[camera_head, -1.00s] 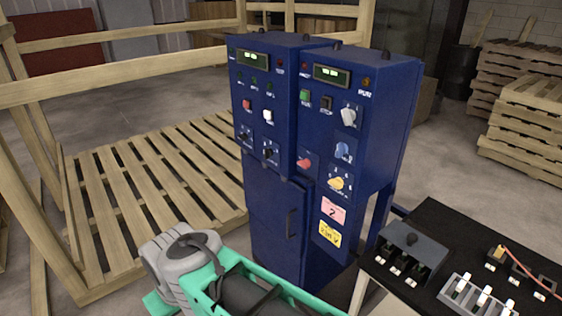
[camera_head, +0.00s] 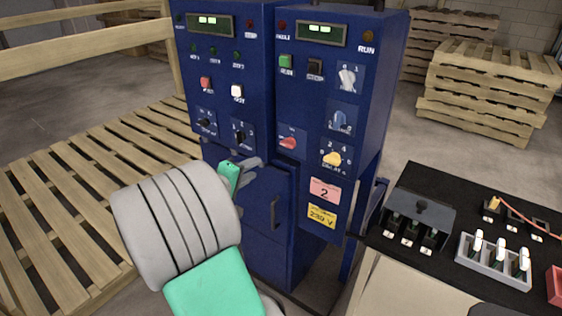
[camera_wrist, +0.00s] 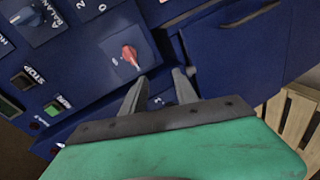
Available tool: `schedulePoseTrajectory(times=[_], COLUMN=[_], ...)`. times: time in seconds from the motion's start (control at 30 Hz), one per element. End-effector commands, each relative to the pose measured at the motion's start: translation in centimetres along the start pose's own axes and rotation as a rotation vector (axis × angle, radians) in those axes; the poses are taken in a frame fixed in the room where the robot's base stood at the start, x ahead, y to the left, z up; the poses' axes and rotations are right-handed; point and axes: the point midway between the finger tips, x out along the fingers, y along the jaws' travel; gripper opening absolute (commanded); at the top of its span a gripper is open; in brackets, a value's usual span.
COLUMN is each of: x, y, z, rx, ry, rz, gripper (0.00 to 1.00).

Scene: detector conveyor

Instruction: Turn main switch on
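The blue control cabinet (camera_head: 325,110) carries several switches. A red rotary switch (camera_head: 291,142) sits low on its right panel, and it also shows in the wrist view (camera_wrist: 130,56) just above and left of my fingers, with its handle slanted. A white rotary switch (camera_head: 348,78) marked 0 and 1 sits higher right. Labels are too blurred to tell surely which is the main switch. My gripper (camera_head: 252,168) is in front of the cabinet, left of and below the red switch. In the wrist view my gripper (camera_wrist: 160,80) is open and empty, apart from the red switch.
A blue knob (camera_head: 341,119) and a yellow knob (camera_head: 331,158) are right of the red switch. Green (camera_head: 286,62) and black (camera_head: 315,66) buttons are above. A black table (camera_head: 395,248) with switch boxes stands at right. Wooden pallets (camera_head: 70,170) lie left.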

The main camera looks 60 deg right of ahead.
Motion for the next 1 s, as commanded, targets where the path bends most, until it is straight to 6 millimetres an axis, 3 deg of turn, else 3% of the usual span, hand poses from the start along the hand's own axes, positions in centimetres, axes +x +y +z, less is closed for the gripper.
schedulePoseTrajectory(times=[0.03, 0.17, 0.6, 0.9, 1.0], x=[2.0, 3.5, 10.1, 10.7, 10.7], y=[0.6, 3.3, 5.5, 5.6, 5.6], z=[1.4, 2.4, 2.6, 2.6, 2.6], rx=[-0.081, -0.201, -0.206, -0.205, -0.205], ry=[-0.033, -0.070, -0.070, -0.067, -0.067], rz=[0.103, 0.247, 0.256, 0.254, 0.254], gripper=[0.35, 0.35, 0.35, 0.35, 0.28])
